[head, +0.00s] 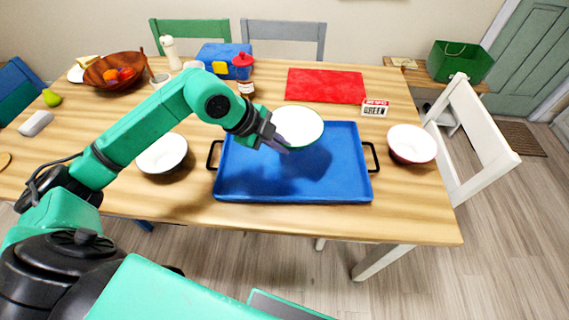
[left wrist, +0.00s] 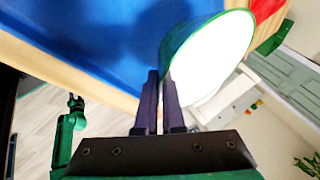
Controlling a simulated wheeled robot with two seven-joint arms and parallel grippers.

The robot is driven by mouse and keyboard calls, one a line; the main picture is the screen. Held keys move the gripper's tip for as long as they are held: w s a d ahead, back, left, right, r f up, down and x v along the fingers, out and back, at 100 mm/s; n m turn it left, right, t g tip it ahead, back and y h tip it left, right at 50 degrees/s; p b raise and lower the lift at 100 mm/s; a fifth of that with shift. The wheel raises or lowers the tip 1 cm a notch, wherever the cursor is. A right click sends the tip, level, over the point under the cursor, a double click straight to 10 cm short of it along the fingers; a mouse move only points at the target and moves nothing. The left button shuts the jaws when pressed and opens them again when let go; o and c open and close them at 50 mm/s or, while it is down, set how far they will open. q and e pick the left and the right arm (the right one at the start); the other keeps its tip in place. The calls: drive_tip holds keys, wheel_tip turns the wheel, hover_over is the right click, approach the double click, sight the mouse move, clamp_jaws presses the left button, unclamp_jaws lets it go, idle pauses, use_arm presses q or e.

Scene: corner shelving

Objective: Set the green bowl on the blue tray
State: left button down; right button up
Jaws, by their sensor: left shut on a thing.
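The green bowl (head: 299,126) has a white inside and a green outside. My left gripper (head: 285,146) is shut on the bowl's near-left rim and holds it over the back part of the blue tray (head: 235,180). A shadow lies on the tray below. In the left wrist view, the dark fingers (left wrist: 160,92) pinch the rim of the bowl (left wrist: 215,55), with the tray (left wrist: 80,35) behind. What seems to be my right gripper (left wrist: 75,103) shows small at the left; its jaws are unclear.
A white bowl (head: 162,153) stands left of the tray and a reddish bowl (head: 412,144) right of it. A red mat (head: 325,85) and a small sign (head: 375,107) lie behind. The tray's black handles (head: 372,157) stick out. The tray's front is bare.

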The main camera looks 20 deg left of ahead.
use_arm(q)
wheel_tip(320, 180, down, 8)
drive_tip(key=shift+r, duration=0.25)
use_arm(e)
drive_tip(key=shift+d+r, duration=0.1)
drive_tip(key=shift+d, duration=0.3)
use_arm(q)
drive_tip(key=c, duration=1)
unclamp_jaws()
drive_tip(key=shift+f, duration=0.15)
drive_tip(key=shift+c, duration=0.2)
use_arm(e)
drive_tip(key=shift+s, duration=0.1)
drive_tip(key=shift+d, duration=0.1)
use_arm(q)
drive_tip(key=v, duration=1.2)
